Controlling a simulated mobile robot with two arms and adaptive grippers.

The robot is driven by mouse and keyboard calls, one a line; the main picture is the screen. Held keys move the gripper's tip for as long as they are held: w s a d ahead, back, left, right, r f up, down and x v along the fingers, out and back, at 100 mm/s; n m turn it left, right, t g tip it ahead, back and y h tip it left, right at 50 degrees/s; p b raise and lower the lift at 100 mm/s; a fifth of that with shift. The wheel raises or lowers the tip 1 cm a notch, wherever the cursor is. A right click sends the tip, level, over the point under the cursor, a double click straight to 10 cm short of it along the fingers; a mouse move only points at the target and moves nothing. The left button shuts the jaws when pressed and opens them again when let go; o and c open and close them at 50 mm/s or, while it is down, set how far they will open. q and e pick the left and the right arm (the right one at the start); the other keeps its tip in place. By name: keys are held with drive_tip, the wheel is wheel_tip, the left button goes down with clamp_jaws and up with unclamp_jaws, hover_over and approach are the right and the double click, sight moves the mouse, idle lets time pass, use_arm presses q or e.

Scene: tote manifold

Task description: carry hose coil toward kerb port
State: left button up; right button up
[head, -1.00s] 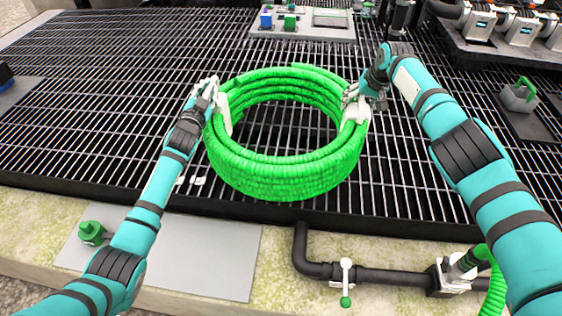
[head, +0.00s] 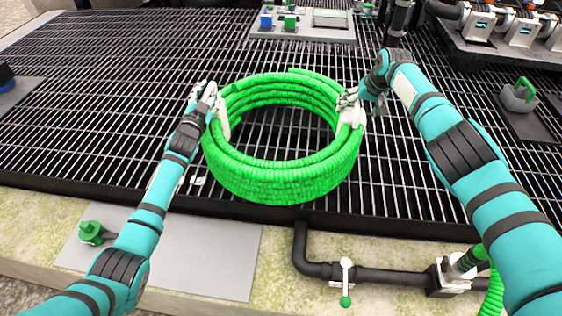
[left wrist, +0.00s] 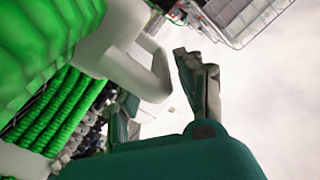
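The green hose coil (head: 285,180) is a thick ring of stacked loops over the dark grating, with white handles on its left and right sides. My left gripper (head: 208,98) is at the left handle (head: 222,114). The coil looks level. Which fitting is the kerb port I cannot tell.
A pale kerb runs along the front, with a grey plate (head: 205,262) bearing a green fitting (head: 91,232). A black pipe (head: 385,276) with a green-knobbed valve (head: 346,280) lies at front right. Machinery stands at the back right. The grating left of the coil is clear.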

use_arm(q)
drive_tip(key=shift+s+f, duration=0.1)
drive_tip(key=shift+s, duration=0.55)
use_arm(e)
drive_tip(key=shift+r, duration=0.1)
use_arm(q)
drive_tip(key=s+a, duration=0.1)
drive_tip(key=s, duration=0.9)
drive_tip(key=shift+s, duration=0.3)
use_arm(e)
drive_tip(key=v, duration=1.2)
use_arm(q)
drive_tip(key=shift+a, duration=0.1)
